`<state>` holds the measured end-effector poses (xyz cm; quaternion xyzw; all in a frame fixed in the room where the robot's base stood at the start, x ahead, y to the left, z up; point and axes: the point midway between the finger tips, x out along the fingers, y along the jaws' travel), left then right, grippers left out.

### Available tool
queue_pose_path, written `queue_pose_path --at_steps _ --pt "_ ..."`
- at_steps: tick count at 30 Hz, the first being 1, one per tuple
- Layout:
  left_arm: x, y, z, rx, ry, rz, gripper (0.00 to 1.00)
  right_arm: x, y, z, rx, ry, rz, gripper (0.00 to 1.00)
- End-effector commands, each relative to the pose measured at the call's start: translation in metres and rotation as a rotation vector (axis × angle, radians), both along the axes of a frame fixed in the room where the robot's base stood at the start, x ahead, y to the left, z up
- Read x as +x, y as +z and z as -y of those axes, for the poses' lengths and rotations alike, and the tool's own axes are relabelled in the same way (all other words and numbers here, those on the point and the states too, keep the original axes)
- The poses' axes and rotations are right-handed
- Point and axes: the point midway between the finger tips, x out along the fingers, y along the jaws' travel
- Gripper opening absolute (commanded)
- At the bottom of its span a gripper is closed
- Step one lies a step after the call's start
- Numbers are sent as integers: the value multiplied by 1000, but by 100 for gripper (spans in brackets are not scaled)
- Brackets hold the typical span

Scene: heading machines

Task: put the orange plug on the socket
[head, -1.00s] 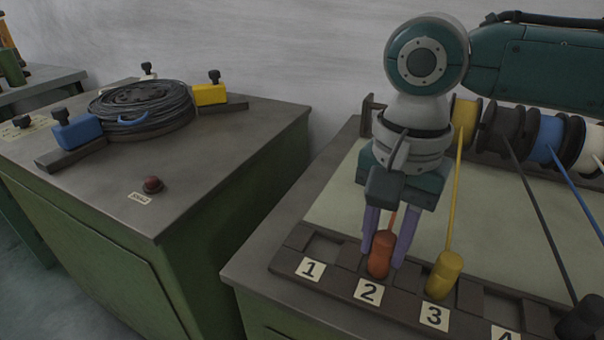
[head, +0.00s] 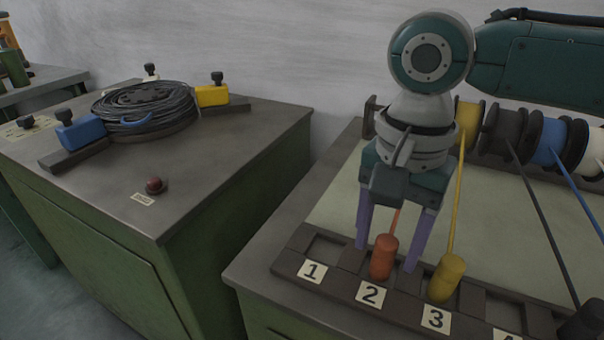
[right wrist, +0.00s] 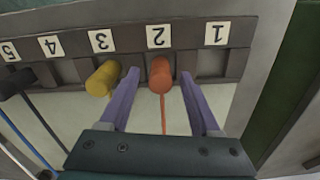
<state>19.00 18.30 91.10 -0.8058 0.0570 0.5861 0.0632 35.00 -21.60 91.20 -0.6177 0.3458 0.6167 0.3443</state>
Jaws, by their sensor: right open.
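The orange plug (head: 383,257) stands upright in the rack slot (head: 345,256) labelled 2, with an orange cord rising behind it. It also shows in the right wrist view (right wrist: 160,75). My right gripper (head: 387,258) is open, with its purple fingers on either side of the orange plug. In the right wrist view the fingers (right wrist: 161,88) stand apart from the plug, with gaps on both sides. The left finger there is close to the yellow plug (right wrist: 103,78). My left gripper is not in view. I cannot make out which thing is the socket.
The yellow plug stands at label 3 (head: 435,319), close to the right finger. Cord spools (head: 549,138) line the back right. On the left green cabinet (head: 100,260) are a coiled cable (head: 140,110), blue and yellow clamps and a red button (head: 154,185).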

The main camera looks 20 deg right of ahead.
Motion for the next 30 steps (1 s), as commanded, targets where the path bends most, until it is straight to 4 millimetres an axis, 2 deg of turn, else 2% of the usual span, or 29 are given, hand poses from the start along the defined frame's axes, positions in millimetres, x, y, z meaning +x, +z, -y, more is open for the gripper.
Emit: queue_pose_path --at_steps 12,18,20,23,27,30 --pt "0 23 -1 4 -3 0 50 1 91 0 2 -1 5 64" --pt "0 26 -1 3 -2 -1 50 0 112 -1 2 4 2 64" --pt "0 26 -1 3 -2 -1 50 -2 110 -5 8 32 3 64" --pt "0 26 0 0 0 0 50 -12 94 -23 34 167 19 64" --pt "0 26 2 -6 3 -1 50 -38 61 -67 111 495 104 64" --pt "0 26 2 -8 5 -1 50 -61 46 -92 148 713 204 64"
